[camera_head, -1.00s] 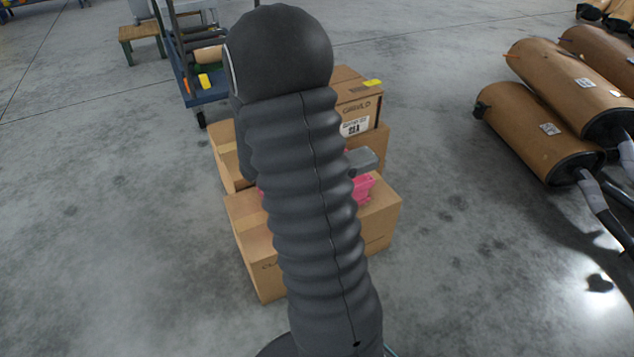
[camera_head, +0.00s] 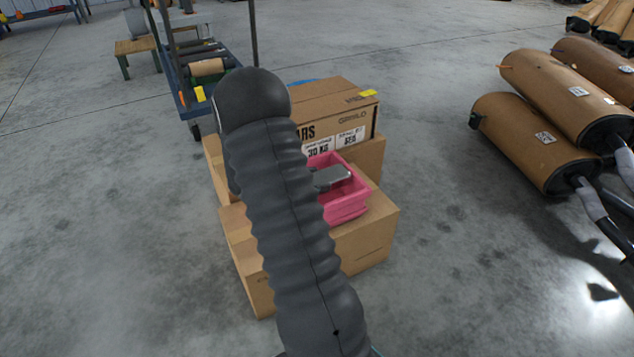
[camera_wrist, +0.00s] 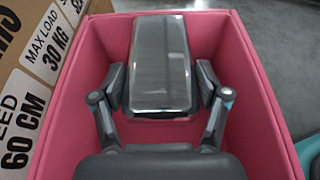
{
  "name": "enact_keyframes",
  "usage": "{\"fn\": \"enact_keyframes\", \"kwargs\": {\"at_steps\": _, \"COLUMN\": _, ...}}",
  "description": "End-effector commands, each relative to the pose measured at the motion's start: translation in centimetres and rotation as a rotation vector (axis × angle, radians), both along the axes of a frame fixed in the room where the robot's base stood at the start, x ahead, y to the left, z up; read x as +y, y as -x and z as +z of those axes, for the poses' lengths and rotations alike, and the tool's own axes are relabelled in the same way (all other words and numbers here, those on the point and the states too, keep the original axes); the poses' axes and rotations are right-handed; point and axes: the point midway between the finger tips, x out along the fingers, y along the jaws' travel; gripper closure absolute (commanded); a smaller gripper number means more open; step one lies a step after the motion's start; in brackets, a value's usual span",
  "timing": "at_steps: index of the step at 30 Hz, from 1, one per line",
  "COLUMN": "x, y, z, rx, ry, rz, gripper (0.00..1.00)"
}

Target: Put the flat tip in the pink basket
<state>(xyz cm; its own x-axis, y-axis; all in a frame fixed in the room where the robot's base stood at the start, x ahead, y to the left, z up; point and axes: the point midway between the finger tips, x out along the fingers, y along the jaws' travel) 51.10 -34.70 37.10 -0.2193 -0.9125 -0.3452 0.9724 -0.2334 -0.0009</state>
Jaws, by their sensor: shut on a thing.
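The flat tip (camera_wrist: 160,55) is a grey, smooth, flattened metal piece. My gripper (camera_wrist: 160,85) is shut on it, one finger pad at each side. In the wrist view the pink basket (camera_wrist: 88,45) has its walls around the tip and the fingers. In the head view the pink basket (camera_head: 346,208) stands on a cardboard box, and the grey tip (camera_head: 332,177) shows over its opening. How deep the tip sits in the basket I cannot tell. My arm hides the basket's left part and the gripper in the head view.
A printed carton (camera_head: 345,108) stands directly behind the basket, and also shows at the left of the wrist view (camera_wrist: 38,70). A cardboard box (camera_head: 365,240) carries the basket. A blue trolley (camera_head: 208,95) stands behind left. Brown mufflers (camera_head: 535,140) lie at right. Floor between is clear.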

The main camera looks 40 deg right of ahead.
Motion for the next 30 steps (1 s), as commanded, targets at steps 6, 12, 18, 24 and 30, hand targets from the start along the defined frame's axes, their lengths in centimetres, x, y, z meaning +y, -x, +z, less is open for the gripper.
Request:
{"fn": "enact_keyframes", "kwargs": {"at_steps": 6, "x": 0.0, "y": 0.0, "z": -0.2, "rx": -0.002, "ry": 0.001, "rz": 0.000, "gripper": 0.92}}
{"fn": "enact_keyframes", "kwargs": {"at_steps": 12, "x": 0.0, "y": 0.0, "z": -0.5, "rx": -0.001, "ry": 0.001, "rz": 0.001, "gripper": 0.92}}
{"fn": "enact_keyframes", "kwargs": {"at_steps": 18, "x": 0.0, "y": 0.0, "z": -1.0, "rx": -0.002, "ry": 0.001, "rz": 0.000, "gripper": 0.92}}
{"fn": "enact_keyframes", "kwargs": {"at_steps": 24, "x": 0.0, "y": 0.0, "z": -1.4, "rx": -0.001, "ry": 0.002, "rz": 0.002, "gripper": 0.92}}
{"fn": "enact_keyframes", "kwargs": {"at_steps": 30, "x": 0.0, "y": 0.0, "z": -1.5, "rx": -0.001, "ry": 0.000, "rz": 0.001, "gripper": 0.00}}
